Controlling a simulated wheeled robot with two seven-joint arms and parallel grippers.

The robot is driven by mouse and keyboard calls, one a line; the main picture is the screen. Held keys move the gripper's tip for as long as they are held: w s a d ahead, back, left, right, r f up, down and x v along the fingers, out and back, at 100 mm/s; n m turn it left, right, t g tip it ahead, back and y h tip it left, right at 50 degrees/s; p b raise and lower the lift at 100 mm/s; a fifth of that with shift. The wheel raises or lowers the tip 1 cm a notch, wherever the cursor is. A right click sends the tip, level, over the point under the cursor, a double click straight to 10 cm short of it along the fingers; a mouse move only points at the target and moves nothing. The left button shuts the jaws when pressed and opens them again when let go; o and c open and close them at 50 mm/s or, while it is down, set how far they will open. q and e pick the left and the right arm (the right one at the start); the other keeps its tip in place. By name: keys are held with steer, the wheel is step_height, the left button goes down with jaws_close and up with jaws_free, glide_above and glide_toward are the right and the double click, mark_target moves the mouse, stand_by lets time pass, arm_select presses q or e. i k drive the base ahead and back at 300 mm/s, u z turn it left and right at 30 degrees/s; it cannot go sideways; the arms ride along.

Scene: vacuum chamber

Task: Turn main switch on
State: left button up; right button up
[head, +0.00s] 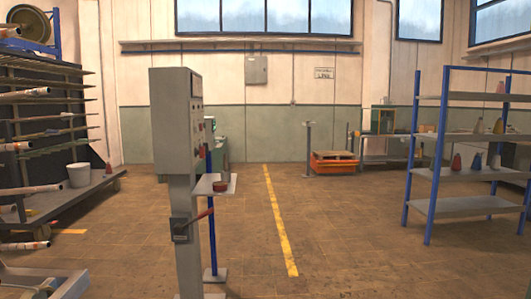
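A tall grey control cabinet (172,122) stands on a post just left of the middle. Its panel with small knobs and buttons (196,110) faces right and shows only at a steep angle, so single controls are hard to tell apart. Below it, a dark switch box (181,230) with a red-tipped lever (202,217) sits on the post. The lever slants up to the right. I cannot tell which control is the main switch. Neither of my grippers is in view.
A small shelf (222,188) with a red round item juts out beside the cabinet. A rack of rolls (45,130) stands at left, a blue-framed shelf (433,165) at right. An orange platform (334,166) is farther back. The floor around the yellow line (281,225) is clear.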

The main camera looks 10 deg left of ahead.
mark_target(201, 151)
steer(key=z, duration=0.5)
steer(key=i, duration=0.9)
steer(key=u, duration=0.75)
steer(key=i, duration=1.35)
steer(key=u, duration=1.25)
